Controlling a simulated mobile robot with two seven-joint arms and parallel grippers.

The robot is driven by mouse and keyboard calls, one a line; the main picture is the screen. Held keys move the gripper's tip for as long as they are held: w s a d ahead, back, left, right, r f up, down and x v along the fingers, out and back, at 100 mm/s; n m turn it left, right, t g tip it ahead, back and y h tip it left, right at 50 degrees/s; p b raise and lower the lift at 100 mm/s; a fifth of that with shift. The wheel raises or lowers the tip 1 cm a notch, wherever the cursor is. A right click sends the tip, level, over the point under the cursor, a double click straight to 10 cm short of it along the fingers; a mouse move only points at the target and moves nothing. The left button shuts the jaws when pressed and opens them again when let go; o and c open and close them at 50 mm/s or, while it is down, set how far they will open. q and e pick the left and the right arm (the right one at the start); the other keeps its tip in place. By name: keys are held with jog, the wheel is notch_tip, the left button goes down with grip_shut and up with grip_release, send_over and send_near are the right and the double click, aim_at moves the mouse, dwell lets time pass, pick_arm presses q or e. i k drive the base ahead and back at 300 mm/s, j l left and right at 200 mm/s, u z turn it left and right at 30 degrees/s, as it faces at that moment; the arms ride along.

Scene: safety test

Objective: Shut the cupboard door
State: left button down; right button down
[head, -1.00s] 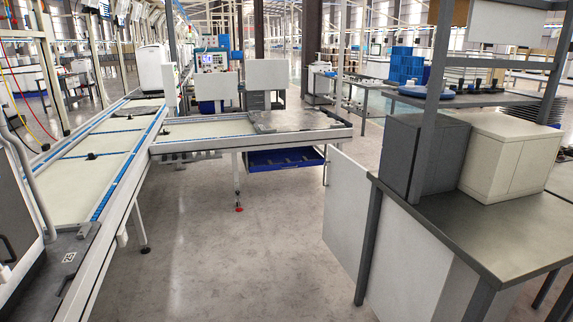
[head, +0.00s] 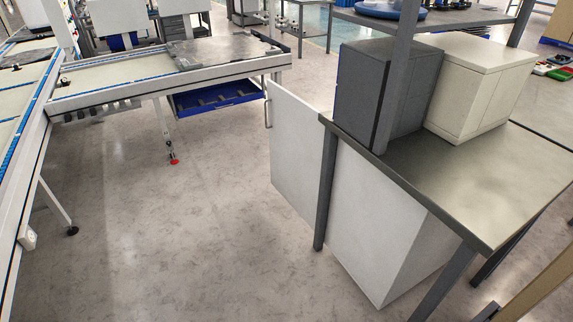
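The cupboard (head: 385,225) is a white box standing on the floor under a dark-topped workbench. Its white door (head: 297,155) stands open, swung out to the left past the bench's front leg. A slim handle (head: 268,112) shows at the door's far left edge. The cupboard's inside is hidden from this side. Neither of my grippers shows in the head view.
The workbench (head: 455,185) carries a dark grey box (head: 375,85) and a white cabinet (head: 485,85). Its grey leg (head: 325,190) stands close to the door. A conveyor (head: 120,85) with a blue tray (head: 215,95) beneath lies beyond. The floor (head: 190,230) at left is clear.

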aim_at(296, 135)
jog(key=i+j+z, duration=0.1)
jog(key=z, duration=0.3)
jog(key=i+j+z, duration=0.15)
jog(key=z, duration=0.25)
jog(key=i+j+z, duration=0.15)
jog(key=z, duration=0.25)
jog(key=i+j+z, duration=0.2)
jog(key=j, duration=0.2)
jog(key=j+z, duration=0.15)
jog(key=j, duration=0.2)
jog(key=i+j+z, duration=0.1)
jog(key=j, duration=0.4)
jog(key=i+j+z, duration=0.1)
jog(key=j, duration=0.45)
jog(key=i+j+z, duration=0.1)
jog(key=j, duration=0.4)
jog(key=i+j, duration=0.1)
jog(key=j, duration=0.8)
jog(key=i+j, duration=0.15)
jog(key=j, duration=0.3)
jog(key=i+j, duration=0.1)
jog(key=j, duration=0.35)
